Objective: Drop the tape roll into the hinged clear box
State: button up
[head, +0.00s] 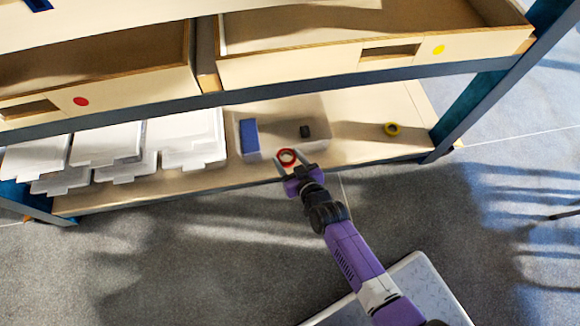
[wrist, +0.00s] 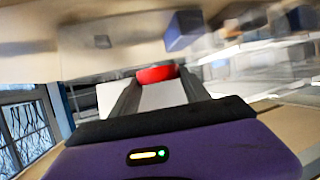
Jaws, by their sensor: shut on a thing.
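My gripper (head: 290,163) is shut on a red tape roll (head: 287,156) with a pale inside, held at the front edge of the low shelf. In the wrist view the red tape roll (wrist: 156,75) sits between the two fingertips (wrist: 157,80). Just beyond it is a clear, box-like container (head: 318,110) on the shelf. A blue block (head: 249,136) and a small dark item (head: 305,131) show within its outline. The container's walls and lid are faint, so I cannot tell how its lid stands.
Several pale translucent boxes (head: 192,140) stand at the left of the low shelf (head: 350,155). Wooden drawers (head: 150,75) overhang from above, and a blue post (head: 490,90) bounds the right end.

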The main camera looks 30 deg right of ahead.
jog(key=w+d+b, duration=0.4)
jog(key=w+b, duration=0.3)
jog(key=w, duration=0.5)
jog(key=shift+w+b, duration=0.15)
jog(key=shift+b, duration=0.25)
dwell(0.3)
jog(key=o, duration=1.4)
